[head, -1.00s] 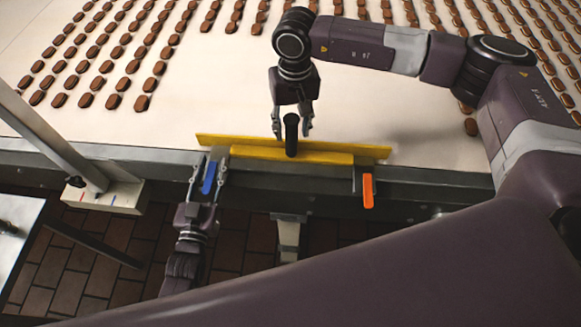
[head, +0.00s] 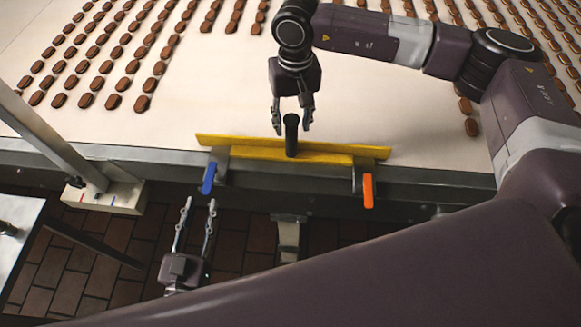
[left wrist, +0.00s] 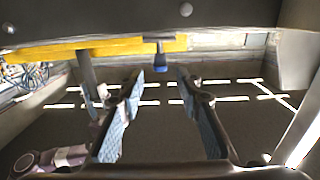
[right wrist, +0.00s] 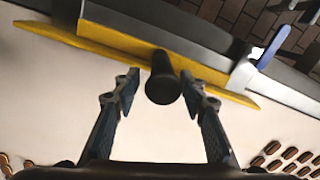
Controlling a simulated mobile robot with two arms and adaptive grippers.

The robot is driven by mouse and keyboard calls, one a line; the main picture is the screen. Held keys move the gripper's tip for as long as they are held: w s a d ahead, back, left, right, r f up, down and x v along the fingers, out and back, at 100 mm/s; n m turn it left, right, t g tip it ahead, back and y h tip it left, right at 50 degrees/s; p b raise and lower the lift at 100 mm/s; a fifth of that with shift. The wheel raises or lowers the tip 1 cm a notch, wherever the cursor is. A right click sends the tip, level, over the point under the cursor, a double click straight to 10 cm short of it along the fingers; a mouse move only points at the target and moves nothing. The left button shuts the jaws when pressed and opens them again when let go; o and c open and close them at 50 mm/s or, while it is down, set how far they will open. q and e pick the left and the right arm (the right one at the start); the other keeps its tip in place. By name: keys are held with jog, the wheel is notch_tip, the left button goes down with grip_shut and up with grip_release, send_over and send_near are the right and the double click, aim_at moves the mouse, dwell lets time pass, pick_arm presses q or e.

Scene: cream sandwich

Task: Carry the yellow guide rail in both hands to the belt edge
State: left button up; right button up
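The yellow guide rail (head: 335,150) lies along the near edge of the belt (head: 170,118), with a black upright knob (head: 291,135) at its middle. A blue lever (head: 209,178) hangs at its left end and an orange lever (head: 368,190) at its right end. My right gripper (head: 293,128) is open, its fingers on either side of the knob and apart from it; the right wrist view shows gaps beside the knob (right wrist: 162,82). My left gripper (head: 200,203) is open and empty below the blue lever, which also shows beyond its fingers in the left wrist view (left wrist: 160,62).
Rows of brown biscuits (head: 110,65) cover the back of the belt. A steel post with a pale box (head: 105,196) stands at the left, beside a metal table (head: 15,235). The belt around the rail is bare.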

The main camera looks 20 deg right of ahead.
notch_tip(320, 180, up, 10)
jog(key=shift+d+f, duration=0.1)
jog(key=shift+f, duration=0.05)
dwell(0.6)
